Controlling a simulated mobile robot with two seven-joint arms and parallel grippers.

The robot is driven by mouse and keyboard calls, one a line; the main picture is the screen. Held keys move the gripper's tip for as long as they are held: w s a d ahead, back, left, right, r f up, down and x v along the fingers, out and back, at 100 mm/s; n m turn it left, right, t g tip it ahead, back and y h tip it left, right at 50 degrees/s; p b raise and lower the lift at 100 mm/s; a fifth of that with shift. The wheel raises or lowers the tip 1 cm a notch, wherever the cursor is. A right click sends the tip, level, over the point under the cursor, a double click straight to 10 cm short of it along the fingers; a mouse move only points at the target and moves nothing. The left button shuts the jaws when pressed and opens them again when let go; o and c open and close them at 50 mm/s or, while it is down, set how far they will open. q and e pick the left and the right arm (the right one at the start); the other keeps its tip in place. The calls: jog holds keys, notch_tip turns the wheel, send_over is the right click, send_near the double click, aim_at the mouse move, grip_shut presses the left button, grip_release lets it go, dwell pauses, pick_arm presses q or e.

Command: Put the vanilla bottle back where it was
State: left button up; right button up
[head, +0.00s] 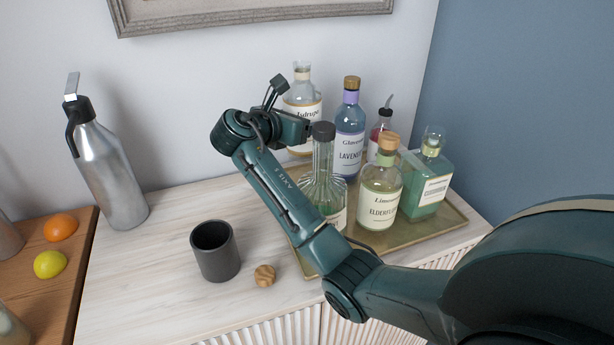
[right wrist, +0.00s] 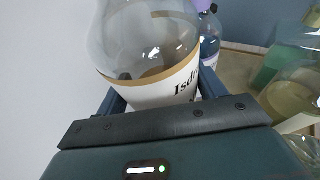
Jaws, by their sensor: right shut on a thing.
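A clear glass bottle (head: 302,88) with a white label stands upright at the back left of the tray (head: 405,236). Its label starts "Isdr"; I cannot read a flavour on it, so I cannot confirm that it is the vanilla bottle. My right gripper (head: 305,124) is shut on this bottle from the left. In the right wrist view the bottle (right wrist: 150,60) sits between the fingers. My left gripper is not in view.
On the tray are a lavender bottle (head: 349,135), an elderflower bottle (head: 380,195), a green bottle (head: 428,185), a small red bottle (head: 377,130) and a ribbed decanter (head: 322,185). A dark cup (head: 215,252), wooden stopper (head: 265,276) and metal flask (head: 108,170) stand left.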

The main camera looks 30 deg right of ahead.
aim_at(300, 159)
notch_tip(300, 159, down, 9)
jog(key=shift+r, duration=0.15)
jog(key=shift+f, duration=0.25)
jog(key=o, duration=1.6)
jog(key=shift+f, duration=0.25)
jog(key=shift+c, duration=0.2)
jog(key=shift+b, duration=0.3)
jog(key=shift+s+a+r, duration=0.1)
jog(key=shift+a+r, duration=0.1)
jog(key=shift+a, duration=0.15)
jog(key=v, duration=1.1)
jog(key=shift+s, duration=0.15)
